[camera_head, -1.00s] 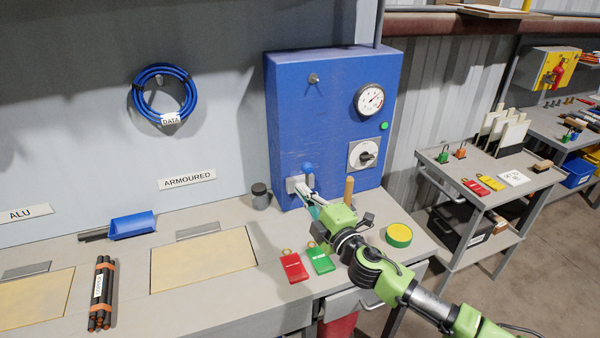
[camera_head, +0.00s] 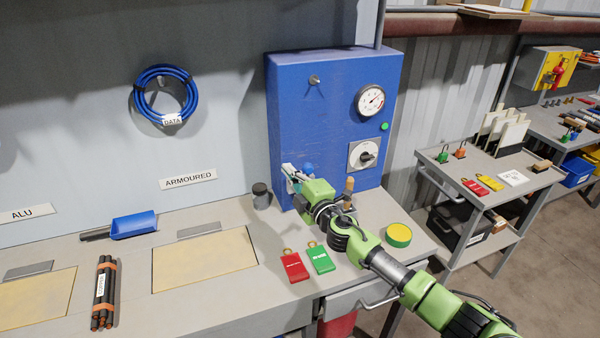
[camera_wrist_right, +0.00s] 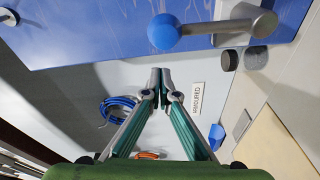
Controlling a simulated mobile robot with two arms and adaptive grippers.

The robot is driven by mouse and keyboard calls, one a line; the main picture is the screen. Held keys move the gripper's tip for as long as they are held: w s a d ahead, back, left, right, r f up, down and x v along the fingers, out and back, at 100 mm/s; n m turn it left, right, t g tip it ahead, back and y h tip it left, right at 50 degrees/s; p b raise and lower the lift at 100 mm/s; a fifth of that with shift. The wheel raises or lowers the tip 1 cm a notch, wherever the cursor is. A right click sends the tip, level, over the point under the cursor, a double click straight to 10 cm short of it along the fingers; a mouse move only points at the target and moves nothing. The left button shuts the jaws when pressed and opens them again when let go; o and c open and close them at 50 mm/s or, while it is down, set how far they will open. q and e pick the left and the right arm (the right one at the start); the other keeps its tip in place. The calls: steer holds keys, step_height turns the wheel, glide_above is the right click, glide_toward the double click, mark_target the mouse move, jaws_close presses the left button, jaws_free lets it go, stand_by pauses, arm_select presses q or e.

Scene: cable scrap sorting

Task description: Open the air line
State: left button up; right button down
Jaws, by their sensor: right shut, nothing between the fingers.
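The blue cabinet (camera_head: 330,100) stands against the wall at the back of the bench. Low on its front is a lever with a blue ball knob (camera_head: 308,168), partly hidden by my gripper. In the right wrist view the knob (camera_wrist_right: 164,32) sits on the end of a grey lever (camera_wrist_right: 215,27) that runs to a thick grey pivot (camera_wrist_right: 262,22). My right gripper (camera_head: 288,171) is at the lever's left in the head view. In the wrist view its closed fingertips (camera_wrist_right: 160,76) hold nothing, and a gap shows between them and the knob. My left gripper is not in view.
A dial gauge (camera_head: 370,99), a green button (camera_head: 384,126) and a rotary switch (camera_head: 366,154) are on the cabinet. A dark jar (camera_head: 261,196) stands left of it. A red tag (camera_head: 293,267), a green tag (camera_head: 320,258) and a yellow-green disc (camera_head: 398,235) lie on the bench.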

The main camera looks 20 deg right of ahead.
steer(key=d, duration=0.3)
steer(key=shift+s+f, duration=0.3)
steer(key=shift+s, duration=0.05)
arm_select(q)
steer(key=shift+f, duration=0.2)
arm_select(e)
steer(key=shift+d, duration=0.2)
